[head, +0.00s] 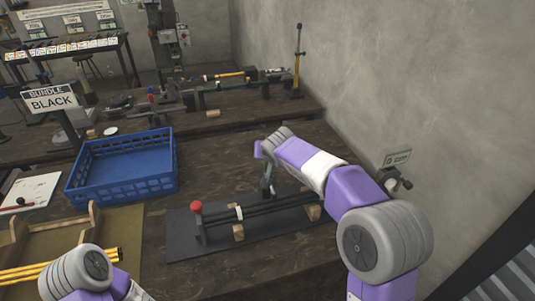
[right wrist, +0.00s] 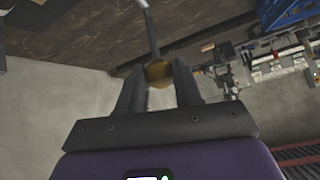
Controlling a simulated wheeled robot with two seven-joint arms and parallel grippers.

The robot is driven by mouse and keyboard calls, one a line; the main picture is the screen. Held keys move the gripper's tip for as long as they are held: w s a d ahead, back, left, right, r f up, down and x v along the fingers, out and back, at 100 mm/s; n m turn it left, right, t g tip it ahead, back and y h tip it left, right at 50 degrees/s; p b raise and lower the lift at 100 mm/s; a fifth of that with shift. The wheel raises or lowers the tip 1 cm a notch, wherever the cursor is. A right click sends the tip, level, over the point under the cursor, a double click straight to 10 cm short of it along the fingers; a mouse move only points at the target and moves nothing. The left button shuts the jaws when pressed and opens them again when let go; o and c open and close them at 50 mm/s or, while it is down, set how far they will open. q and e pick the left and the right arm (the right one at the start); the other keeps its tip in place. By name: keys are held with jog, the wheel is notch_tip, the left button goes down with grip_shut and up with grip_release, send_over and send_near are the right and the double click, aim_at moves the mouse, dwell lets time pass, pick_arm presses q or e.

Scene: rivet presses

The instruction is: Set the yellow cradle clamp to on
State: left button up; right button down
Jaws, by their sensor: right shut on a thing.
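In the right wrist view, my right gripper (right wrist: 158,88) is shut on a dull yellow ball knob (right wrist: 158,73) at the end of a thin lever rod (right wrist: 151,32). In the head view, my right gripper (head: 267,176) reaches down at the far side of the black mat, beside the dark rods. It hides the yellow knob and most of its clamp there. The lever's on or off position cannot be read. A red-knobbed clamp (head: 197,208) stands upright at the left end of the rods. My left arm shows at the lower left, with its gripper out of view.
Dark rods (head: 285,202) rest on wooden blocks (head: 238,232) over the black mat (head: 187,246). A blue crate (head: 122,188) stands to the left. Yellow rods (head: 30,270) lie in a wooden rack at lower left. A wall-side bracket (head: 396,180) is near my right arm.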

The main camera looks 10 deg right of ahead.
jog(key=c, duration=1.1)
grip_release()
jog(key=shift+s+f, duration=0.2)
jog(key=shift+f, duration=0.3)
jog(key=shift+c, duration=0.2)
jog(key=o, duration=0.4)
jog(key=shift+r, duration=0.15)
jog(key=shift+c, duration=0.2)
jog(key=shift+r, duration=0.1)
jog(key=v, duration=0.7)
jog(key=shift+r+p, duration=0.2)
jog(key=shift+p, duration=0.25)
jog(key=shift+s+r, duration=0.1)
jog(key=shift+s, duration=0.05)
